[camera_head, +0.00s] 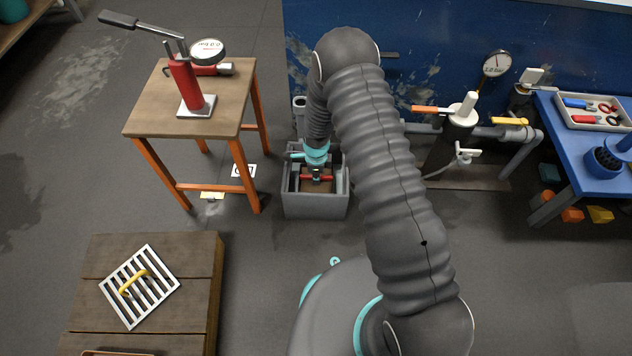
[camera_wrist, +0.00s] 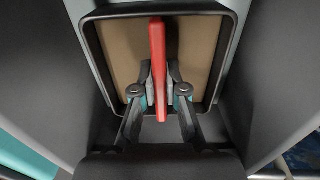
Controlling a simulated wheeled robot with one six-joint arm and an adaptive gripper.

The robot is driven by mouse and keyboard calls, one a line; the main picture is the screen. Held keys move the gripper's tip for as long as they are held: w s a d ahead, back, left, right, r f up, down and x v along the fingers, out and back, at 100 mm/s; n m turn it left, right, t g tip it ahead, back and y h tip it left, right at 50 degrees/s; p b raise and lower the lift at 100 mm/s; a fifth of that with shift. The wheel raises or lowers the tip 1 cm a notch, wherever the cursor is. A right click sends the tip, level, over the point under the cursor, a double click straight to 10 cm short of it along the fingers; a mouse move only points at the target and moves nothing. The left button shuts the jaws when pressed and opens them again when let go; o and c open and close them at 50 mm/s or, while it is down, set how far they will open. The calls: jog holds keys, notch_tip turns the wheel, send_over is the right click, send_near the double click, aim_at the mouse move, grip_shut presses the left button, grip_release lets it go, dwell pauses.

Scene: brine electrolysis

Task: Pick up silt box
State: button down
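The silt box (camera_wrist: 204,58) is a dark-rimmed box with a flat tan fill and a red bar handle (camera_wrist: 158,50) across it. In the head view the silt box (camera_head: 318,187) sits inside a grey open-topped sump (camera_head: 315,208), partly hidden by my wrist. My gripper (camera_wrist: 160,88) reaches down into the sump, with its pads against both sides of the red handle. In the head view my gripper (camera_head: 316,174) is over the box's middle. I cannot tell whether the box is clear of the sump floor.
A wooden table (camera_head: 150,95) with a red hand pump (camera_head: 188,85) stands left of the sump. A wooden platform (camera_head: 200,275) bears a slotted grate (camera_head: 139,287) with a yellow handle. Pipes and valves (camera_head: 460,115) line the right. A blue bench (camera_head: 575,150) stands far right.

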notch_tip(320, 180, up, 10)
jog(key=shift+r+p, duration=0.15)
jog(key=shift+p, duration=0.3)
notch_tip(320, 180, up, 8)
jog(key=p, duration=0.3)
send_over(320, 190)
jog(key=w+a, duration=0.1)
jog(key=w, duration=0.1)
jog(key=s+d+r+n, duration=0.2)
jog(key=d+r+n, duration=0.1)
jog(key=d+n, duration=0.5)
jog(key=s+d+r+n, duration=0.2)
jog(key=d+r+n, duration=0.1)
jog(key=d+n, duration=0.5)
jog(key=shift+d+n, duration=0.15)
jog(key=shift+n, duration=1.05)
